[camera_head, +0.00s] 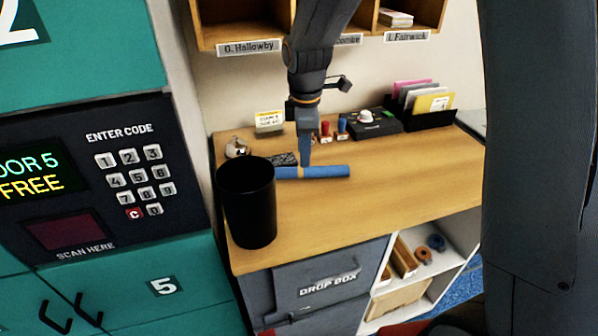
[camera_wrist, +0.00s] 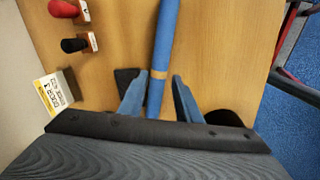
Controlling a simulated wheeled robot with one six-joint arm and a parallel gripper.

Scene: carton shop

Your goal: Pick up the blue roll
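The blue roll (camera_head: 330,171) lies on the wooden counter, with a tan band around it. In the wrist view the roll (camera_wrist: 164,40) runs from the top edge down between my two blue fingers. My gripper (camera_head: 305,170) points down over the roll near its banded part. In the wrist view my gripper (camera_wrist: 160,80) is open, one finger on each side of the roll, with a small gap visible at each fingertip. I cannot tell exactly how low the fingertips are.
A black bin (camera_head: 250,205) stands left of the roll at the counter's front. Behind the roll are stamps (camera_head: 325,129), a small sign (camera_head: 269,122), a black box (camera_head: 372,123) and a card holder (camera_head: 428,108). The counter (camera_head: 400,175) is clear at right.

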